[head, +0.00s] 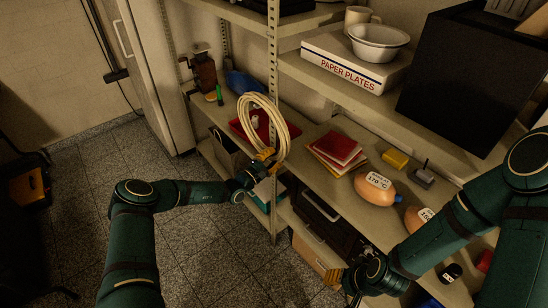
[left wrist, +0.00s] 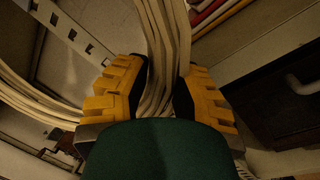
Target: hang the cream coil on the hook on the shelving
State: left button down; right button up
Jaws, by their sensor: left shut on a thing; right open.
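The cream coil (head: 285,128) is a loop of several strands, held upright in front of the shelving post (head: 273,70). My left gripper (head: 264,158) is shut on the bottom part of the coil. In the left wrist view the strands of the coil (left wrist: 162,50) pass between the two yellow fingers of the left gripper (left wrist: 160,92). I cannot make out the hook in either view. My right gripper (head: 338,277) is open and empty, low in front of the shelving at the right.
The shelving holds red books (head: 337,148), an orange bottle (head: 376,187), a yellow block (head: 395,160), a paper plates box (head: 352,62), a white bowl (head: 378,40) and a large black box (head: 470,75). The tiled floor (head: 215,245) is clear between my arms.

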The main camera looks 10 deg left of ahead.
pick_arm(q)
jog(key=c, duration=0.8)
grip_release()
jog(key=shift+d+f, duration=0.1)
jog(key=shift+f, duration=0.05)
jog(key=v, duration=1.2)
jog(key=s+d+f+m+g+h, duration=0.35)
jog(key=s+d+m+g, duration=0.55)
jog(key=s+d+g, duration=0.7)
jog(key=s+f+m+g+y, duration=0.25)
jog(key=s+m+y, duration=0.25)
jog(key=s+y, duration=0.3)
jog(key=s+a+r+m+t+y, duration=0.2)
jog(key=s+a+r+m+t, duration=0.1)
jog(key=shift+s+r+t, duration=0.1)
jog(key=shift+s+t, duration=0.05)
jog(key=shift+t, duration=0.2)
